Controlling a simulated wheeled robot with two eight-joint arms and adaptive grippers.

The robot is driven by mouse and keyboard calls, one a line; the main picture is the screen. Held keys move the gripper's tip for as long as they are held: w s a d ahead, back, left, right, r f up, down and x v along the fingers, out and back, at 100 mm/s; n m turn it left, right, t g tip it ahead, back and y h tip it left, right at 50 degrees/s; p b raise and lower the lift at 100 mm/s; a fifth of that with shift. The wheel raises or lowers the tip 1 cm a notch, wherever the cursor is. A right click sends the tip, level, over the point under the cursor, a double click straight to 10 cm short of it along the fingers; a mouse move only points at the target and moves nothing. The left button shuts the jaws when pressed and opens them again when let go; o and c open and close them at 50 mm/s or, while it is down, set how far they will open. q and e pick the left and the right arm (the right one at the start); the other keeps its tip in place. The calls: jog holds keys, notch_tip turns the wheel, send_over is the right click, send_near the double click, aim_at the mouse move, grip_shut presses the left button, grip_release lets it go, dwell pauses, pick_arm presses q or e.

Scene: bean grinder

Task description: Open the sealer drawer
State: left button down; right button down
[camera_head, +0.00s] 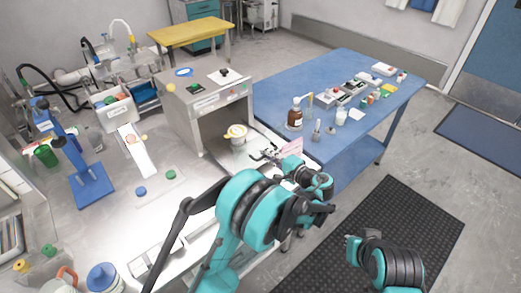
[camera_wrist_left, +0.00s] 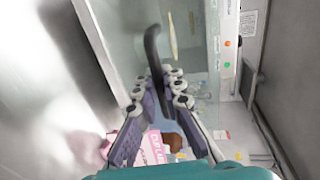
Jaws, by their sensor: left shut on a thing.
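The sealer (camera_head: 190,115) is a grey metal box on the bench in the head view, with buttons on top and an open dark front. A cup with an orange-yellow rim (camera_head: 236,131) stands at its opening, on a pale drawer surface. My left gripper (camera_head: 268,154) is in front of the opening, at the drawer's front side. In the left wrist view, its fingers (camera_wrist_left: 160,87) are shut on a black curved handle (camera_wrist_left: 152,48) beside a pale panel. The drawer's inside is mostly hidden in the wrist view.
A blue table (camera_head: 310,75) with a brown bottle (camera_head: 295,113) and several small items stands right of the sealer. A pink card (camera_head: 291,146) is close to my left gripper. A blue stand (camera_head: 90,185) and a white chute (camera_head: 134,155) are on the left bench.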

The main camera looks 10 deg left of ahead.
pick_arm(q)
jog(key=shift+s+d, duration=0.2)
jog(key=shift+d, duration=0.05)
jog(key=c, duration=1.9)
grip_release()
jog(key=v, duration=0.7)
jog(key=shift+s+d, duration=0.15)
jog(key=shift+d, duration=0.05)
